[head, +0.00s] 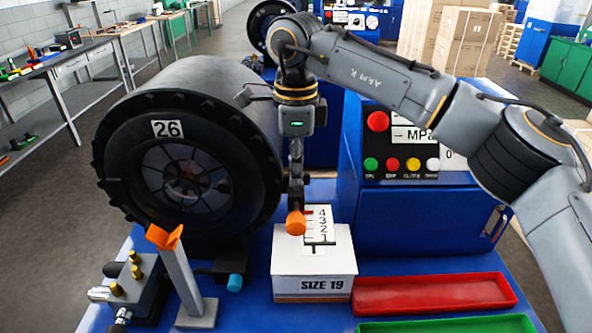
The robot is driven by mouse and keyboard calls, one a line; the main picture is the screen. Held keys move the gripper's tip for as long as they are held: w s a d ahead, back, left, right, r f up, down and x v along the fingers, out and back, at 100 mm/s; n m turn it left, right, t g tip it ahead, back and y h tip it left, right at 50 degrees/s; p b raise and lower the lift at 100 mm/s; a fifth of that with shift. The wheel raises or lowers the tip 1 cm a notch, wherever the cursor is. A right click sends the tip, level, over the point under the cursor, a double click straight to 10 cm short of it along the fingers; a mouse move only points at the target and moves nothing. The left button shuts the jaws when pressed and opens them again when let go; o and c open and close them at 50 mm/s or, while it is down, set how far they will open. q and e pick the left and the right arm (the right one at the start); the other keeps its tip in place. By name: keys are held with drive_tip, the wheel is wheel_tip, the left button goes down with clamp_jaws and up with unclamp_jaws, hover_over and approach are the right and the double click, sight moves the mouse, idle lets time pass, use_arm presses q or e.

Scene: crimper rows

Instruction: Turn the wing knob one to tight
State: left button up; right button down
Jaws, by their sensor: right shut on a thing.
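The knob is in front of a white scale card (319,236) marked 1 to 4, with a red mark near the top. Below is a white box (314,264) labelled SIZE 19. My left gripper is not in view.
The black drum (215,110) stands close on the left. A grey post with an orange cradle (180,275), brass fittings (125,275) and a cyan cap (235,283) are at front left. A blue control panel (405,145) stands right. Red (430,293) and green (450,325) trays lie front right.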

drive_tip(key=shift+r, duration=0.1)
idle(0.4)
drive_tip(key=c, duration=1.4)
unclamp_jaws()
wheel_tip(320, 180, up, 12)
